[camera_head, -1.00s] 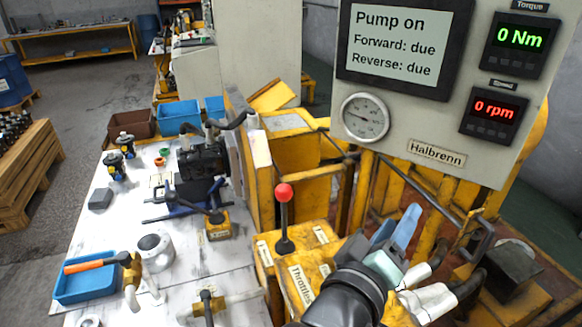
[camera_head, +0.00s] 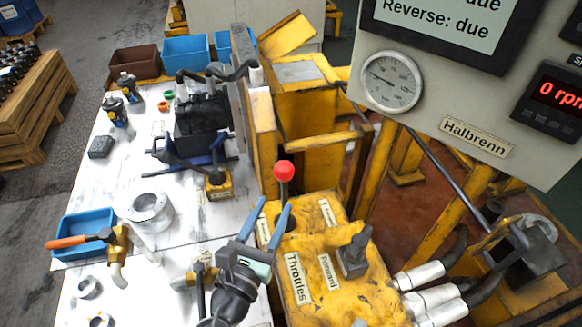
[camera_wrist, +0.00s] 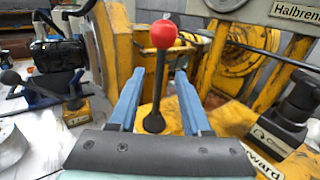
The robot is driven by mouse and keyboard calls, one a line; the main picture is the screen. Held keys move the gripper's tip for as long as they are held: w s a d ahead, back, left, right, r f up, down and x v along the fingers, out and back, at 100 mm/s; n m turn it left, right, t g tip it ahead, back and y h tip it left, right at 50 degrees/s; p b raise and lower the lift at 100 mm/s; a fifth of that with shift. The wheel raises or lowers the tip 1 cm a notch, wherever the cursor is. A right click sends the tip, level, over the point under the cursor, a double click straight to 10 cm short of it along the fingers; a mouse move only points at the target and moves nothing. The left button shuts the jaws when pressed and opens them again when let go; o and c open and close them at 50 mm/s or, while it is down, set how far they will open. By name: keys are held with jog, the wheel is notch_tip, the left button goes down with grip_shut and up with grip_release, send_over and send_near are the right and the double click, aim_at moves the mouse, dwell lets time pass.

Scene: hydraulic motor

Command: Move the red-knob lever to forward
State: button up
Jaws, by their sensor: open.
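The red-knob lever (camera_head: 284,172) stands upright on the yellow control box (camera_head: 318,225); its black shaft shows below the red ball. In the wrist view the red knob (camera_wrist: 163,34) and shaft stand ahead of my gripper, in line with the gap between its fingers. My gripper (camera_head: 270,212) has blue fingers, open and empty, just in front of and below the knob; I see no contact. Labels on the box read "Throttles" (camera_head: 297,278) and "Forward" (camera_head: 329,272). A black lever or knob (camera_head: 353,250) sits right of the "Forward" label.
The panel (camera_head: 450,110) with a gauge (camera_head: 392,82) hangs at the upper right. Yellow frame posts stand behind the lever. Left is a white bench with a blue tray (camera_head: 72,228), a metal cylinder (camera_head: 150,212) and a small black-handled lever (camera_head: 215,180). Hoses with metal fittings (camera_head: 432,300) lie right.

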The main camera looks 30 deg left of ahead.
aim_at(290, 175)
jog(key=x, duration=1)
jog(key=shift+d, duration=0.1)
jog(key=shift+c, duration=0.2)
grip_shut()
dwell(1.0)
